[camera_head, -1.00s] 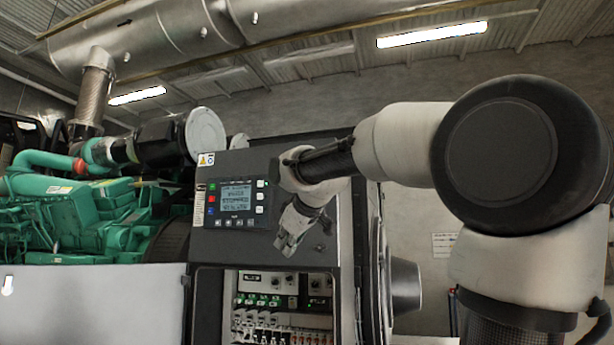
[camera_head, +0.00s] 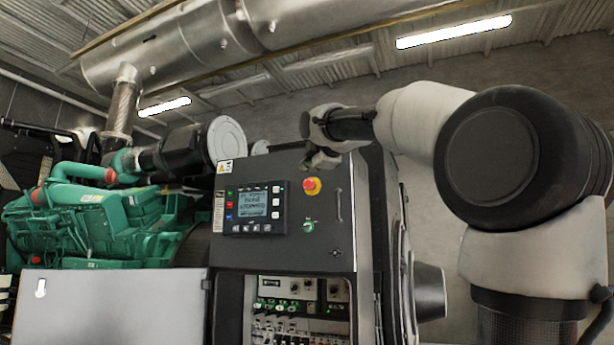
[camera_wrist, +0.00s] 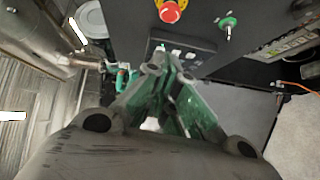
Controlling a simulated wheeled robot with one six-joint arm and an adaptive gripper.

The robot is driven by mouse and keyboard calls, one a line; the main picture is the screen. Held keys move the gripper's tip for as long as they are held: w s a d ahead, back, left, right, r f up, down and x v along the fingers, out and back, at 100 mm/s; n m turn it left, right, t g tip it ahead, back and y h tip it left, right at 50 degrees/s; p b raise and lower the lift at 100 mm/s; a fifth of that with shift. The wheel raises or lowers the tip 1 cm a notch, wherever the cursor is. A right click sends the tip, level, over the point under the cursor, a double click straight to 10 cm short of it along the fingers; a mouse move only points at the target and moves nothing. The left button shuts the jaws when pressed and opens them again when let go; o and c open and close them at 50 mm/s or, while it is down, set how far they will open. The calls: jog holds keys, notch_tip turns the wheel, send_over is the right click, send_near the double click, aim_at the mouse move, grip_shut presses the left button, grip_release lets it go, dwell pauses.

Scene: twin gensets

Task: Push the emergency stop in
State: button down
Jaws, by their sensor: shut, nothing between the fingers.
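The emergency stop (camera_head: 312,185) is a red mushroom button on a yellow ring, on the dark control panel (camera_head: 275,165), right of the display. It also shows at the top of the wrist view (camera_wrist: 170,11). Its travel, in or out, cannot be told at this size. My gripper (camera_head: 318,162) is just above the button in the head view. In the wrist view my gripper (camera_wrist: 168,72) has its fingers together and empty, apart from the button in the picture. The exact gap to the panel cannot be told.
A green key switch (camera_head: 309,226) is below the button; it also shows in the wrist view (camera_wrist: 227,22). A display unit (camera_head: 255,208) is left of it and a vertical handle (camera_head: 339,205) right. An open breaker bay (camera_head: 300,300) lies below. The green engine (camera_head: 100,220) stands left.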

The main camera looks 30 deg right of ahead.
send_near(306, 181)
jog(key=w+a+f, duration=0.1)
jog(key=w+a, duration=0.3)
jog(key=shift+w+d+f, duration=0.15)
jog(key=shift+w+d, duration=1.05)
jog(key=shift+d, duration=0.25)
jog(key=shift+w+d, duration=0.55)
jog(key=shift+d, duration=0.15)
